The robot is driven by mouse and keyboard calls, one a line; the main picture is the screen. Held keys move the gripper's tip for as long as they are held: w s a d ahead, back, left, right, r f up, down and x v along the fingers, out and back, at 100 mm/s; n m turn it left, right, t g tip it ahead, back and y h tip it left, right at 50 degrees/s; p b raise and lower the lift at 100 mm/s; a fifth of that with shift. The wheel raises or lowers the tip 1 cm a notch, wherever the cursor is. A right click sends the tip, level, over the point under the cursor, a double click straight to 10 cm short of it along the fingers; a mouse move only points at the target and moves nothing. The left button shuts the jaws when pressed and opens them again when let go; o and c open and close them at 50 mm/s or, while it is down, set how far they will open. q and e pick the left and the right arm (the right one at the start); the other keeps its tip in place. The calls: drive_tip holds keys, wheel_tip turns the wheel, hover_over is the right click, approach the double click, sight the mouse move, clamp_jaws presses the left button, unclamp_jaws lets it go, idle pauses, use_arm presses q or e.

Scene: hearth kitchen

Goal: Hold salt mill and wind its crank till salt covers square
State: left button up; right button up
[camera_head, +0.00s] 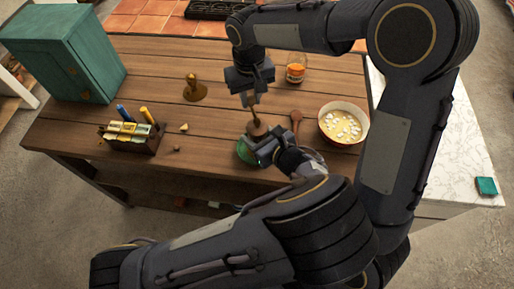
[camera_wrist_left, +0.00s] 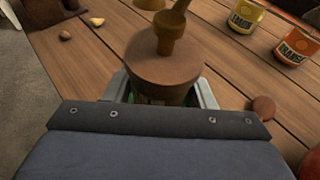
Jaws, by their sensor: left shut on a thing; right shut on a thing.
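The salt mill (camera_head: 256,129) is a brown wooden cylinder with a brass-coloured top, standing upright near the table's front edge. My left gripper (camera_head: 262,146) is shut around its body from the front. In the left wrist view the mill (camera_wrist_left: 165,65) sits between the fingers (camera_wrist_left: 165,92), with its brass crank (camera_wrist_left: 180,14) running out of the top of the picture. My right gripper (camera_head: 252,103) comes down from above and is shut on the crank. A green surface (camera_head: 244,152) shows beside and below the mill. The square and any salt on it cannot be made out.
An orange jar (camera_head: 296,68) stands behind. A brass bell-like object (camera_head: 195,88), a caddy (camera_head: 130,143) and a teal cabinet (camera_head: 65,55) are to the left.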

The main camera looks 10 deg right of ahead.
use_arm(q)
drive_tip(key=shift+a, duration=0.2)
use_arm(e)
drive_tip(key=shift+d+f, duration=0.1)
drive_tip(key=shift+d, duration=0.25)
use_arm(q)
drive_tip(key=shift+w, duration=0.1)
use_arm(e)
drive_tip(key=shift+s+d, duration=0.2)
drive_tip(key=shift+d, duration=0.5)
drive_tip(key=shift+s+d, duration=0.15)
drive_tip(key=shift+d, duration=0.5)
use_arm(q)
drive_tip(key=shift+d, duration=0.15)
drive_tip(key=shift+r, duration=0.1)
use_arm(e)
drive_tip(key=shift+s+d, duration=1)
drive_tip(key=shift+s, duration=0.25)
